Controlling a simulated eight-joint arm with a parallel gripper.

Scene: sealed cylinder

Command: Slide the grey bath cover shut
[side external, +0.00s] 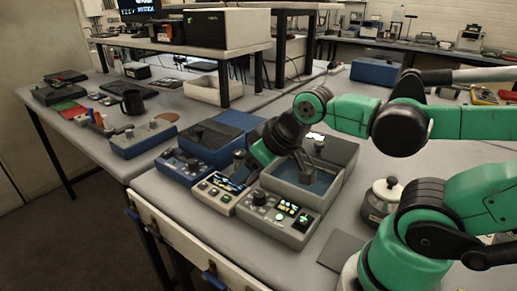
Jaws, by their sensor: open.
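The grey bath (292,196) stands on the bench in the middle, with a control panel on its front. Its front part is uncovered and blue liquid shows inside. My gripper (305,172) is open, pointing down over the uncovered part, just in front of the knob. I cannot tell whether it touches the cover. My wrist hides part of the cover and the bath's left rim.
A blue bath (210,140) with its cover on stands to the left, with a beige panel unit (220,193) between. The bench edge runs in front.

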